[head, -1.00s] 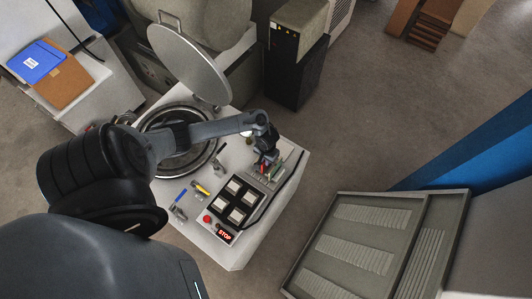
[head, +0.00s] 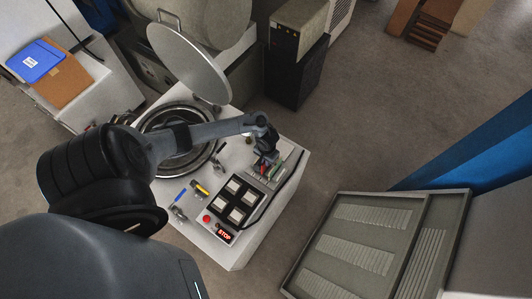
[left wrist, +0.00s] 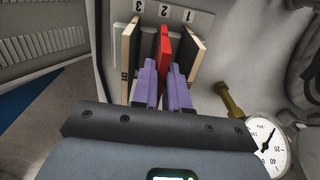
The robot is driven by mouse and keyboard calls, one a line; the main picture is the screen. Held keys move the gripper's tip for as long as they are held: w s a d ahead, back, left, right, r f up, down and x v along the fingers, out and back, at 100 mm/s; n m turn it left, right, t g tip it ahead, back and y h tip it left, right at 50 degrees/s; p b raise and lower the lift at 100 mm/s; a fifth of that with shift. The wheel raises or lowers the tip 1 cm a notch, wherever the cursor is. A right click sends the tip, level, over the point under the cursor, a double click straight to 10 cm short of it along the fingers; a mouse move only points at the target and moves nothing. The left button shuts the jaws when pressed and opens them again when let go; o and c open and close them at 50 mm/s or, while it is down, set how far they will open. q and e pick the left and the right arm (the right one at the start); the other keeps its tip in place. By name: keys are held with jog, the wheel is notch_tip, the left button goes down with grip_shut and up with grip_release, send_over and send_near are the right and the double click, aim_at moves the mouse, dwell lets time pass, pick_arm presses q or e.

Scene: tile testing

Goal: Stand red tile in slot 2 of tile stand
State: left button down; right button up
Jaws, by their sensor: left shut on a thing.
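In the left wrist view the red tile (left wrist: 165,43) is upright between the two purple fingers of my left gripper (left wrist: 162,72), which is shut on it. The tile lines up with the number 2 on the tile stand's label strip (left wrist: 177,14). Its lower edge is hidden by the fingers, so I cannot tell how deep it sits. In the head view my left gripper (head: 267,158) is over the tile stand (head: 274,174) on the white bench. My right gripper is not in view.
Beige tiles stand at number 3 (left wrist: 129,52) and number 1 (left wrist: 197,52), close on both sides of the red tile. A gauge (left wrist: 268,142) is at the right. A control panel with a red button (head: 207,219) and a round chamber (head: 148,126) share the bench.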

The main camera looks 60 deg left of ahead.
pick_arm(q)
jog(key=shift+f, duration=0.2)
dwell(0.6)
jog(key=shift+f, duration=0.55)
dwell(0.4)
jog(key=c, duration=1.1)
grip_release()
jog(key=shift+o, duration=0.2)
jog(key=shift+r, duration=0.15)
jog(key=shift+r+p, duration=1.65)
jog(key=shift+p, duration=0.2)
jog(key=shift+r+p, duration=2.75)
jog(key=shift+p, duration=0.45)
